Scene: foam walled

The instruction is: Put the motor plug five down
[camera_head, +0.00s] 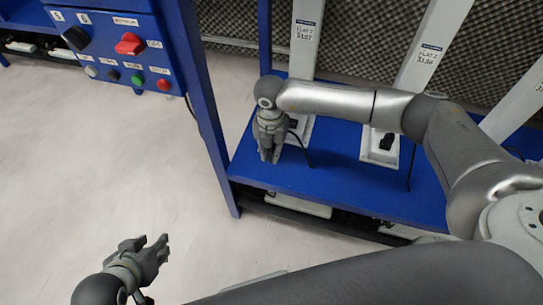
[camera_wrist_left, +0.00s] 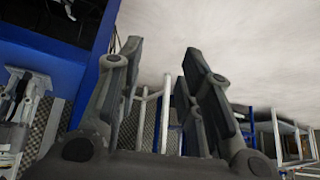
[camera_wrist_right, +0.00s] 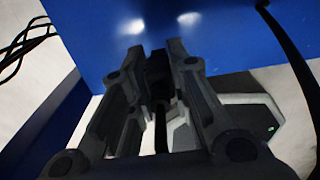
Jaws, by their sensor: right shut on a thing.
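My right gripper (camera_head: 268,152) is over the left end of the blue shelf (camera_head: 330,170). In the right wrist view its fingers (camera_wrist_right: 160,60) are closed on a black plug (camera_wrist_right: 158,66), with a black cable running back between them. I take this as the motor plug; no number on it shows. The blue surface lies just past the fingertips, and I cannot tell whether the plug touches it. In the head view the gripper hides the plug. My left gripper (camera_head: 155,252) is open and empty over the pale floor, its fingers (camera_wrist_left: 165,75) apart.
White posts with labels (camera_head: 303,40) (camera_head: 418,65) rise from the shelf. The middle post's base (camera_head: 380,148) carries a black plug (camera_head: 388,141). Black cables (camera_head: 410,168) hang over the shelf. A blue control panel (camera_head: 115,45) with knobs and buttons stands left. The floor (camera_head: 90,170) is clear.

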